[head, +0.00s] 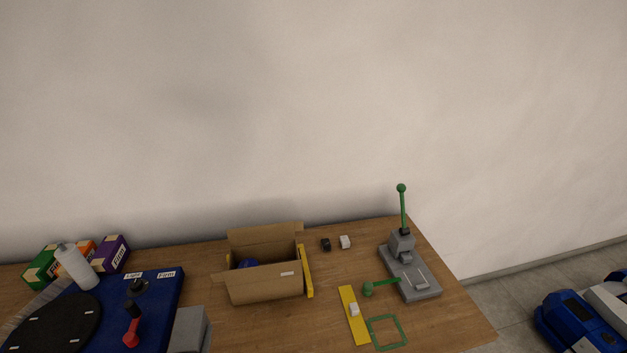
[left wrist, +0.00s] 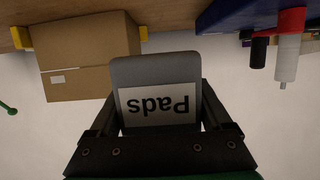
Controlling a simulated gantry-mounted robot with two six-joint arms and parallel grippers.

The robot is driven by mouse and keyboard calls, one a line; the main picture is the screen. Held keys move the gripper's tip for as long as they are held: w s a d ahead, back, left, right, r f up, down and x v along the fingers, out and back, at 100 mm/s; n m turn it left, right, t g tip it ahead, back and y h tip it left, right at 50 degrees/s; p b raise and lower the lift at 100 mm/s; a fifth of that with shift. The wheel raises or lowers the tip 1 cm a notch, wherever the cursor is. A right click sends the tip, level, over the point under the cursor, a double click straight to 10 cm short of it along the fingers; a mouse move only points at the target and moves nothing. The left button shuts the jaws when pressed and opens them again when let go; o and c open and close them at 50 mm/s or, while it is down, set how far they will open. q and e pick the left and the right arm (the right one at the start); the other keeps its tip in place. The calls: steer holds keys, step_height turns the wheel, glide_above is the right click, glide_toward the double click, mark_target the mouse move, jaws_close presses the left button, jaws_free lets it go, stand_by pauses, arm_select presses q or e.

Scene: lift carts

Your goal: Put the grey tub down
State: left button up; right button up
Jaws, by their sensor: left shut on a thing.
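The grey tub (left wrist: 158,70) fills the middle of the left wrist view, with a white label reading "Pads" upside down in that picture. My left gripper (left wrist: 160,100) is shut on it, one dark finger on each side. In the head view a grey block shape, apparently this tub (head: 188,329), shows at the bottom edge, between the blue board and the cardboard box. The gripper's fingers cannot be made out there. The tub's underside is hidden, so I cannot tell whether it touches the table. My right gripper is not in view.
The open cardboard box (head: 266,284) stands right of the tub, with a yellow strip beside it. The blue board (head: 165,290) with levers is on the left. A green square outline (head: 372,335), a yellow plate (head: 350,300) and a grey lever stand (head: 420,287) are further right.

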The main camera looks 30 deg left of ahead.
arm_select(q)
steer(key=d+r+m+t+h, duration=0.3)
steer(key=d+m+h, duration=0.25)
steer(key=d, duration=1.45)
steer(key=s+d+r+m+h+p, duration=0.1)
steer(key=d+r+h+p, duration=0.1)
steer(key=r+p, duration=0.7)
steer(key=s+d+r+m+h+p, duration=0.1)
steer(key=s+d+r+p, duration=0.1)
steer(key=r+p, duration=0.8)
steer(key=p, duration=0.3)
steer(key=shift+s+d+r+h, duration=0.2)
steer(key=shift+s+d+h, duration=0.1)
steer(key=shift+h, duration=0.05)
steer(key=shift+f, duration=0.1)
